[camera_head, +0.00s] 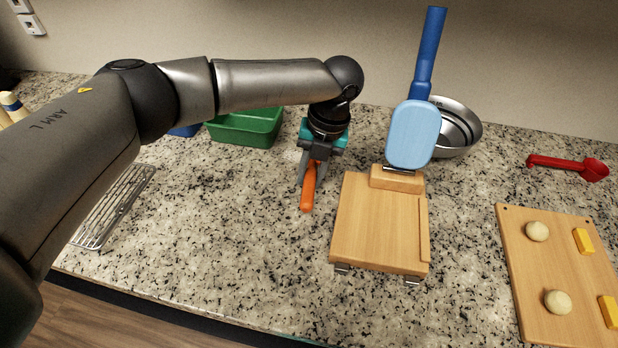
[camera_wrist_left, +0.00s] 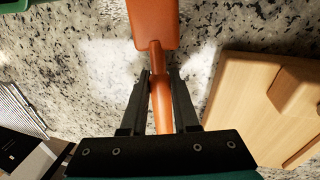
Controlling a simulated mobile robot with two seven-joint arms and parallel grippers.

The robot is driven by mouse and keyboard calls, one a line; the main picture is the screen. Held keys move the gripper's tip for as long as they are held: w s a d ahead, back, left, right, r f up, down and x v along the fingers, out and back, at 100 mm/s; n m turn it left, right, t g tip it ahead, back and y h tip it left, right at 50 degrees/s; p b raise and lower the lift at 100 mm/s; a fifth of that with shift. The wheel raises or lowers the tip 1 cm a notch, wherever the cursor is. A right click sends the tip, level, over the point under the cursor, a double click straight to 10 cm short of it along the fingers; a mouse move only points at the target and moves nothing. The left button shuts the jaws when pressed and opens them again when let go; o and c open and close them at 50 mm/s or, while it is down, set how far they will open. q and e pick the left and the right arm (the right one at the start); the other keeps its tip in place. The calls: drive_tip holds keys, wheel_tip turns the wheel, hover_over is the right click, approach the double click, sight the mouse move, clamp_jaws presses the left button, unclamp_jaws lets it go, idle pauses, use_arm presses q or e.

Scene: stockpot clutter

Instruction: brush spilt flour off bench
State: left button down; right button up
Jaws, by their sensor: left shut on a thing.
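My left gripper (camera_head: 305,182) is shut on an orange tool (camera_head: 308,190) with a narrow handle, held low over the granite bench (camera_head: 235,215). In the left wrist view the orange tool (camera_wrist_left: 153,24) has a broad flat head pointing away from the gripper (camera_wrist_left: 160,80), with its handle between the fingers. I cannot tell whether it has bristles or touches the bench. Whitish patches, perhaps flour (camera_wrist_left: 103,75), lie on the granite on both sides of the tool. The right gripper is not in view.
A wooden press (camera_head: 375,225) with a raised light-blue plate (camera_head: 413,135) stands close right. A green bin (camera_head: 245,130) and steel bowls (camera_head: 465,128) are behind. A wire rack (camera_head: 118,200) lies left; a red scoop (camera_head: 568,167) and dough board (camera_head: 535,275) lie right.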

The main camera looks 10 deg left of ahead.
sight(292, 174)
use_arm(q)
drive_tip(key=shift+w+b, duration=0.55)
drive_tip(key=shift+w, duration=0.75)
drive_tip(key=shift+a+p, duration=0.7)
drive_tip(key=shift+a, duration=0.2)
drive_tip(key=shift+s+p, duration=0.7)
drive_tip(key=shift+p, duration=0.5)
drive_tip(key=s+p, duration=0.2)
drive_tip(key=p, duration=0.1)
drive_tip(key=shift+s+f, duration=0.2)
drive_tip(key=shift+s, duration=0.2)
drive_tip(key=shift+a+r+p, duration=0.1)
drive_tip(key=shift+a+p, duration=0.75)
drive_tip(key=shift+a, duration=0.15)
drive_tip(key=shift+w+b, duration=0.45)
drive_tip(key=shift+b, duration=0.05)
drive_tip(key=shift+w+b, duration=1.05)
drive_tip(key=shift+w, duration=0.2)
drive_tip(key=shift+w+r+b, duration=0.1)
drive_tip(key=shift+w+b, duration=0.2)
drive_tip(key=shift+w, duration=0.15)
